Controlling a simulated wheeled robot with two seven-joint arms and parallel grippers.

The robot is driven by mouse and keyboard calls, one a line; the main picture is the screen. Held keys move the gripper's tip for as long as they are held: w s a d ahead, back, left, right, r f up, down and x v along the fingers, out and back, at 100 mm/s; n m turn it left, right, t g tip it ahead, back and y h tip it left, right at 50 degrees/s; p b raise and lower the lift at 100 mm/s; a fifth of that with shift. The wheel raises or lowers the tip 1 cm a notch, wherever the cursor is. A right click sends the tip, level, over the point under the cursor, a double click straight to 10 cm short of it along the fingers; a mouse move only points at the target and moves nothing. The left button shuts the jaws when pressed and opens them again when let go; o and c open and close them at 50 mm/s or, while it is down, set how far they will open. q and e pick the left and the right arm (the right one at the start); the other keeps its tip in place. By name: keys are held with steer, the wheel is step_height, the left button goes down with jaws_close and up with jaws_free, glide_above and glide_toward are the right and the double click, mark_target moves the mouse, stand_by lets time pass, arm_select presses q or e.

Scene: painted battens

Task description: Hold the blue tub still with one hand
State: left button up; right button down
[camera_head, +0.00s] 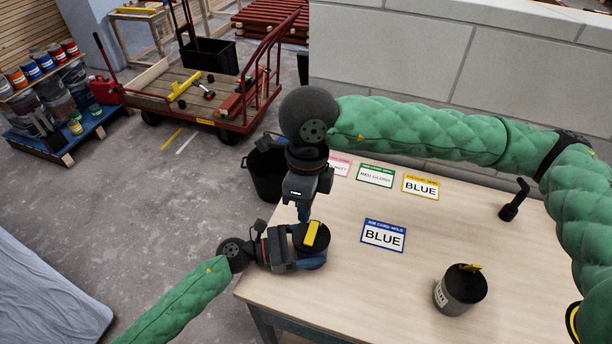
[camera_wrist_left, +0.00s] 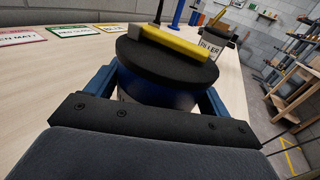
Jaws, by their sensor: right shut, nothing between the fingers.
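The blue tub (camera_wrist_left: 150,92) stands near the table's left edge, with a round dark top and a yellow bar-like thing (camera_head: 311,234) lying across it. In the head view its blue side (camera_head: 316,265) shows only a little. My left gripper (camera_head: 308,250) comes in from the left, level with the tub. In the left wrist view its two blue fingers lie along both sides of the tub, and it looks shut on it. My right gripper (camera_head: 304,216) points down just behind the tub, shut and empty. Whether its tips touch anything is unclear.
A grey tin (camera_head: 455,292) with a yellow-handled tool stands at the right. A black stand (camera_head: 514,200) is near the back. Cards lie on the table, including a blue-edged "BLUE" card (camera_head: 383,236). A black bin (camera_head: 264,178) stands beyond the left edge. The front middle is clear.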

arm_select(q)
steer(key=o, duration=0.4)
steer(key=shift+c, duration=0.2)
steer(key=v, duration=1.2)
steer(key=shift+a, duration=0.1)
